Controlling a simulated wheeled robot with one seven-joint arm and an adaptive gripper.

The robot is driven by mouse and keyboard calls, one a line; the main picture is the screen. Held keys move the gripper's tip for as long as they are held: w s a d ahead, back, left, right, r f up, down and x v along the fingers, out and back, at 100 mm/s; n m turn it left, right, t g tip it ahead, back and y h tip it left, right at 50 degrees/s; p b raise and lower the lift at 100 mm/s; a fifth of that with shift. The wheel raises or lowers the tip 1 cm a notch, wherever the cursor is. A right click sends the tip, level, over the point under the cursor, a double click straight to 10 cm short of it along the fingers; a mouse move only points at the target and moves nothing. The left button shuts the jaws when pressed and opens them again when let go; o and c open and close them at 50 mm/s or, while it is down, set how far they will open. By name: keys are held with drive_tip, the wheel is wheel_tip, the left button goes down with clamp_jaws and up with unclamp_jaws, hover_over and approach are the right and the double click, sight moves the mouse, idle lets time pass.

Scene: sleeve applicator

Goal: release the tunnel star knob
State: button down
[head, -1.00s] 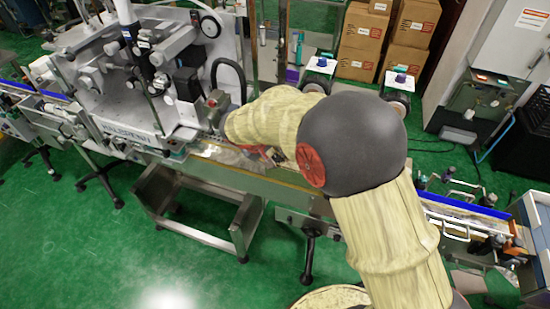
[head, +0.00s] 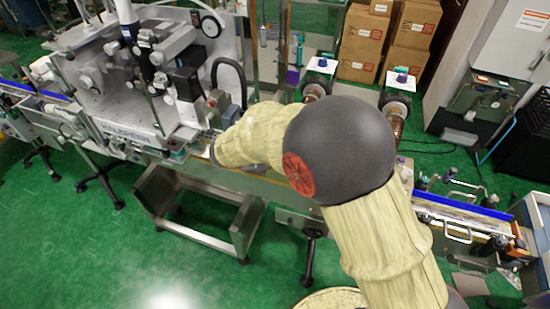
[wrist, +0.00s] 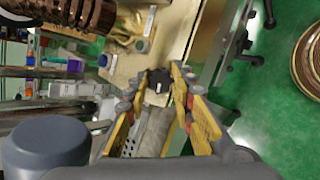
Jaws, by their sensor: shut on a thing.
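In the wrist view a small black knob (wrist: 158,83), which looks like the tunnel star knob, sits between my yellow fingertips. My gripper (wrist: 160,76) is shut on it, with a finger on either side. The knob's lower part and its mount are hidden by the fingers. In the head view my own arm covers the gripper and the knob.
The pale machine (head: 130,85) stands at the left over a metal frame (head: 205,215). A blue-railed conveyor (head: 465,205) runs off right. Copper ribbed columns (wrist: 65,10) stand near the wrist camera. The green floor (head: 90,255) in front is open.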

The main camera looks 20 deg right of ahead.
drive_tip(key=n+t, duration=0.1)
drive_tip(key=n, duration=0.3)
drive_tip(key=shift+n, duration=0.4)
drive_tip(key=n+t, duration=0.1)
drive_tip(key=n, duration=0.3)
drive_tip(key=shift+s, duration=0.1)
drive_tip(key=n+t, duration=0.1)
drive_tip(key=n, duration=0.3)
drive_tip(key=shift+n+y+p, duration=0.4)
drive_tip(key=shift+f+n+t+y+p, duration=0.1)
drive_tip(key=shift+n+t+y+p, duration=0.25)
drive_tip(key=shift+n, duration=1.65)
drive_tip(key=c, duration=1.5)
unclamp_jaws()
